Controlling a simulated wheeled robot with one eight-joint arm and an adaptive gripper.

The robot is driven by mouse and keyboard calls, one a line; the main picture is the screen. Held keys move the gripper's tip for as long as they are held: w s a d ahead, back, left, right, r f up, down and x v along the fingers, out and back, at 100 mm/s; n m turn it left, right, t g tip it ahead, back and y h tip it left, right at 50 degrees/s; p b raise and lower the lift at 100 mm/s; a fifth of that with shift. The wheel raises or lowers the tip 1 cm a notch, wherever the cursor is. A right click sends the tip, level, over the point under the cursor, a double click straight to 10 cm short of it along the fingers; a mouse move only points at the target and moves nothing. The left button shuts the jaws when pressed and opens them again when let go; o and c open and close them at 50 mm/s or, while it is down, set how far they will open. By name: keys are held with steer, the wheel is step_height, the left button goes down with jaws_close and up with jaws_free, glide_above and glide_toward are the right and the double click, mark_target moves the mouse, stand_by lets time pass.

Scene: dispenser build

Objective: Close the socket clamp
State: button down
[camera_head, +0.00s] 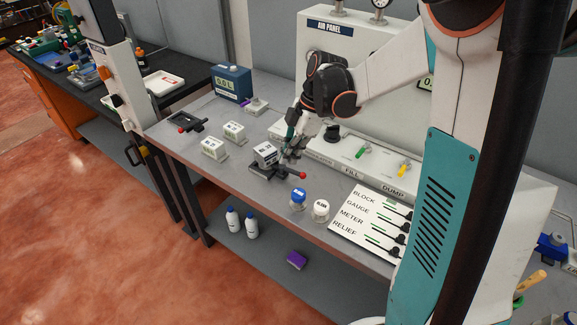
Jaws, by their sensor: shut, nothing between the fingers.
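A dark clamp (259,173) sits on the grey bench near its front edge. A grey-white block (266,154) with a dark label stands on it. The clamp's lever ends in a red knob (302,175) that points to the right, low over the bench. My gripper (286,156) is shut and empty, just right of the block and above the lever; I cannot tell whether it touches either. It hides part of the clamp. A second dark fixture (188,121) with a red knob lies at the bench's left end. Which one is the socket clamp is not marked.
Two pale labelled blocks (214,149) stand left of the clamp. Blue-capped (298,198) and white-capped (321,209) jars stand front right, beside a labelled board (368,222). The air panel (317,62) rises behind; a blue container (231,83) stands back left.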

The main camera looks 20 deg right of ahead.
steer(key=shift+w+v, duration=0.15)
steer(key=shift+v, duration=0.6)
steer(key=shift+w+v, duration=0.1)
steer(key=shift+v, duration=0.65)
